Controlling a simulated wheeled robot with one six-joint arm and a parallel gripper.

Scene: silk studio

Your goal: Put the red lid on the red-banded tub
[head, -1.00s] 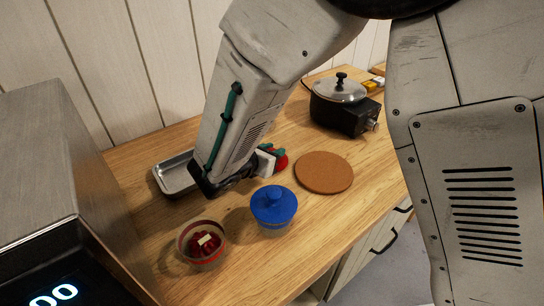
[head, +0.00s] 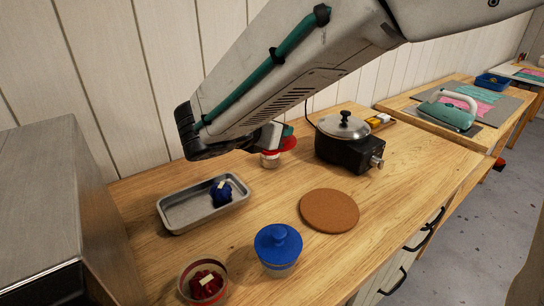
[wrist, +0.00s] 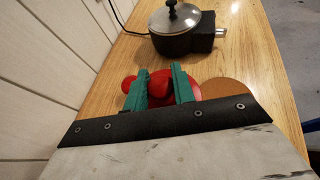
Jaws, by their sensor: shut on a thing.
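My gripper (head: 283,131) is shut on the red lid (head: 288,144), held above the back of the wooden counter, left of the pot. In the wrist view the green fingers of my gripper (wrist: 160,82) close around the red lid's raised middle (wrist: 158,94), and red shows on both outer sides. The red-banded tub (head: 194,271) stands open at the front left, apart from my gripper, with a dark red tagged bundle (head: 207,284) inside. A second tub with a blue lid (head: 278,243) stands to its right.
A metal tray (head: 177,218) holds a blue tagged bundle (head: 221,190). A small pale jar with a red top (head: 270,159) stands just below my gripper. A round cork mat (head: 329,210) and a black pot (head: 343,148) lie to the right. A metal appliance (head: 45,215) borders the left.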

